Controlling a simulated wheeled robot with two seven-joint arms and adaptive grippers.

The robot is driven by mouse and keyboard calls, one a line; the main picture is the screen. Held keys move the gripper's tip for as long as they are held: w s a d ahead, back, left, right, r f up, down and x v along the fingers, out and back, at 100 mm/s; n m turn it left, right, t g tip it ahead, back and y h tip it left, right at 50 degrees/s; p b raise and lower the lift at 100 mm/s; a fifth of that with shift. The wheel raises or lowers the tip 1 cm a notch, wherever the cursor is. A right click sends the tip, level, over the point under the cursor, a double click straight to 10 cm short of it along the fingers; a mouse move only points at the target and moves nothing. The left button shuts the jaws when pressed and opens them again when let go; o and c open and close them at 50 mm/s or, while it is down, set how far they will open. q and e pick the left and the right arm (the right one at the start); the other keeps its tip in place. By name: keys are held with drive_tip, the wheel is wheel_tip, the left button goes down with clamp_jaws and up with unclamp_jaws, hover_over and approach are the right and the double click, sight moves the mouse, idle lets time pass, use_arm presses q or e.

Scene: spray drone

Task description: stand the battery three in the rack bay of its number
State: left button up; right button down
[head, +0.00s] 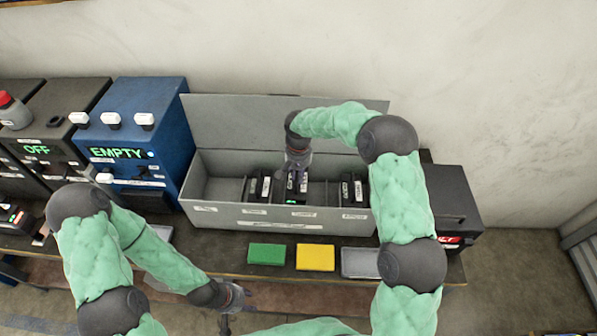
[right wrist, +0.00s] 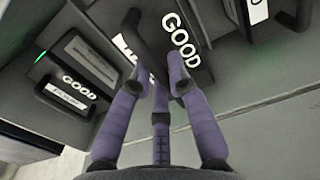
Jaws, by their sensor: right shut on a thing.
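The grey rack box (head: 225,218) with an open lid stands against the wall. It has several bays with dark batteries. My right gripper (head: 295,180) reaches down into the middle of the rack. It is shut on the handle of a dark battery (head: 291,199). In the right wrist view my purple fingers (right wrist: 153,80) close around the black handle of that battery, which has a GOOD label (right wrist: 182,35). Its number is hidden, and I cannot tell whether it touches the bay floor. My left gripper (head: 233,302) is open and empty in front of the bench.
A blue box reading EMPTY (head: 150,130) and a dark box reading OFF (head: 65,125) stand left. Neighbouring batteries (head: 353,190) sit close to my right gripper.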

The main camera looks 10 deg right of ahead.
drive_tip(key=shift+w+f, duration=0.15)
drive_tip(key=shift+f, duration=1.45)
drive_tip(key=c, duration=1.2)
unclamp_jaws()
drive_tip(key=shift+s+f, duration=0.25)
wheel_tip(320, 180, up, 12)
drive_tip(key=shift+r, duration=0.1)
